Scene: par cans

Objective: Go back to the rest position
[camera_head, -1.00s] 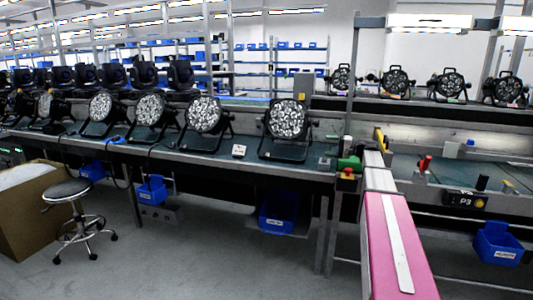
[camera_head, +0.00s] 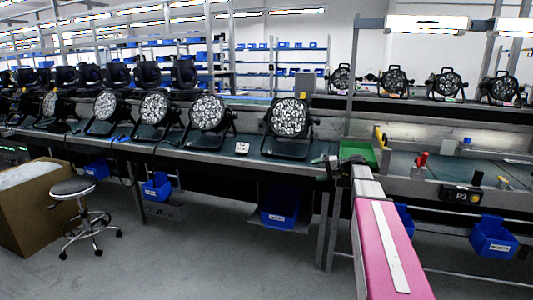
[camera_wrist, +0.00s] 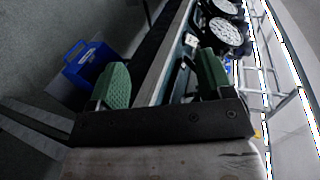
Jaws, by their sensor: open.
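My arm reaches forward in the head view, with my gripper (camera_head: 328,163) at its far end, small and partly hidden by the arm. In the wrist view its two green finger pads stand wide apart, so my gripper (camera_wrist: 163,78) is open, with nothing held between them. Several black par cans stand in a row on the bench; the nearest par can (camera_head: 289,119) is left of and beyond my gripper, apart from it. Par cans also show at the top of the wrist view (camera_wrist: 224,32).
A long dark bench (camera_head: 200,154) crosses ahead. A stool (camera_head: 75,188) and cardboard box (camera_head: 35,215) stand left. The floor between is clear.

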